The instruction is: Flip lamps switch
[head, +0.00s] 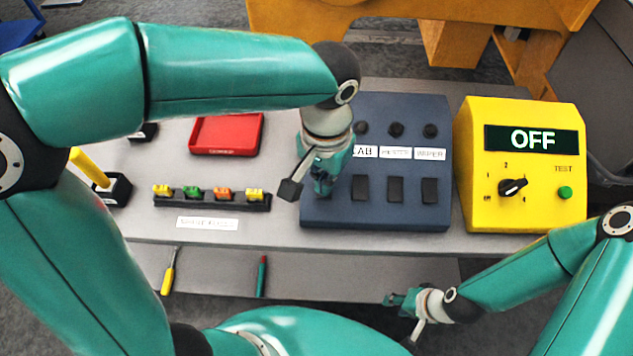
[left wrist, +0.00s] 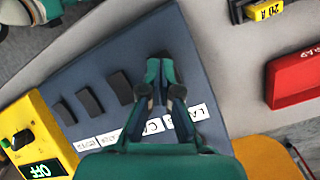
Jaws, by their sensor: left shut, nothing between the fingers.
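The dark blue switch panel (head: 378,213) stands on the grey table. It has black rocker switches below white labels and dark round indicators. In the left wrist view, the label starting "LA" (left wrist: 200,112) is partly hidden by my fingers. In the head view, my left gripper (head: 322,188) is shut and empty over the panel's leftmost column, hiding that column's rocker and label. In the left wrist view, its closed fingertips (left wrist: 160,70) are over the same column; contact cannot be told. My right gripper (head: 396,300) is low, in front of the table, its jaw state unclear.
A yellow box (head: 520,215) with an "OFF" display stands right of the panel. A red tray (head: 227,133) and a black rack (head: 212,202) of coloured pieces lie left. A yellow-handled tool (head: 168,272) and a green one (head: 262,277) are at the front.

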